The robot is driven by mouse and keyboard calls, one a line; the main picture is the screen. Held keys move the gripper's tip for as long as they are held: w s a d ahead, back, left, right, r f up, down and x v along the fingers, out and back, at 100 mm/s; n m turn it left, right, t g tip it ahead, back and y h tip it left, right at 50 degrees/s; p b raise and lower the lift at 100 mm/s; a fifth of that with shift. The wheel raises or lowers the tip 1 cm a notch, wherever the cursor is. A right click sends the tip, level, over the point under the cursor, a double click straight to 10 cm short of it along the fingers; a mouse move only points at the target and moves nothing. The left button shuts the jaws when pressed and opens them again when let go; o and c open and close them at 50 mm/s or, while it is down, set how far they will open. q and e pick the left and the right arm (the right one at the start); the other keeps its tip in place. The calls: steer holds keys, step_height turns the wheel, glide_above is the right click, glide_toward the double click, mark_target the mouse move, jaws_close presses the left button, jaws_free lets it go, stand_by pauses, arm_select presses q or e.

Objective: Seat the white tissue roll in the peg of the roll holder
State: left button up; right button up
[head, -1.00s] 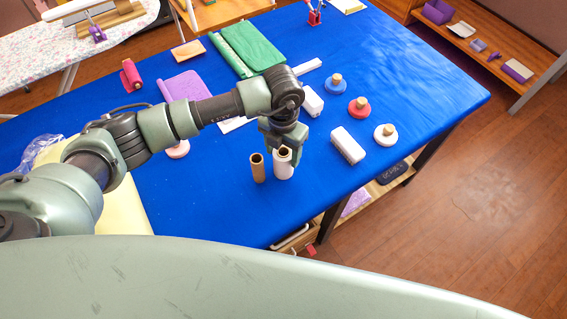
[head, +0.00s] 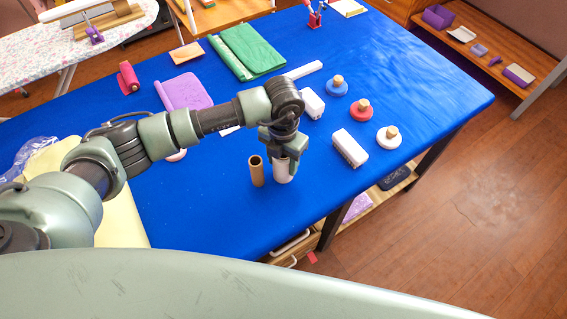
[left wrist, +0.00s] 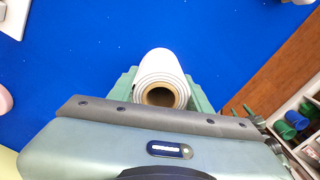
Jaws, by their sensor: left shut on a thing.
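The white tissue roll (head: 281,174) stands upright at the near edge of the blue table, and its open core shows in the left wrist view (left wrist: 160,80). My left gripper (head: 284,160) is shut on the roll from above, its fingers on either side. Whether the roll's bottom touches the table is unclear. Round bases with wooden pegs stand to the right: a blue one (head: 337,87), a red one (head: 359,108) and a white one (head: 388,138). I cannot tell which is the roll holder. My right gripper is not in view.
A brown cardboard tube (head: 257,172) stands close left of the white roll. White blocks (head: 349,148) (head: 312,103) lie between the roll and the pegged bases. Green cloth (head: 246,50) and purple cloth (head: 184,92) lie farther back. The right part of the table (head: 430,85) is clear.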

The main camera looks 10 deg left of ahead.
arm_select(q)
steer(key=shift+r, duration=0.15)
steer(key=shift+r+p, duration=0.45)
steer(key=shift+r, duration=0.15)
step_height(320, 180, up, 2)
steer(key=shift+r+p, duration=0.1)
steer(key=shift+p, duration=0.45)
steer(key=w+a+r+b, duration=0.2)
steer(key=w+a+r, duration=0.4)
steer(key=w, duration=0.4)
steer(key=w+a+r+b, duration=0.3)
steer(key=w+a+r, duration=0.2)
steer(key=w+a, duration=0.4)
steer(key=shift+w+a+r, duration=0.3)
steer(key=shift+w+r, duration=0.1)
steer(key=shift+w, duration=0.3)
steer(key=shift+f, duration=0.1)
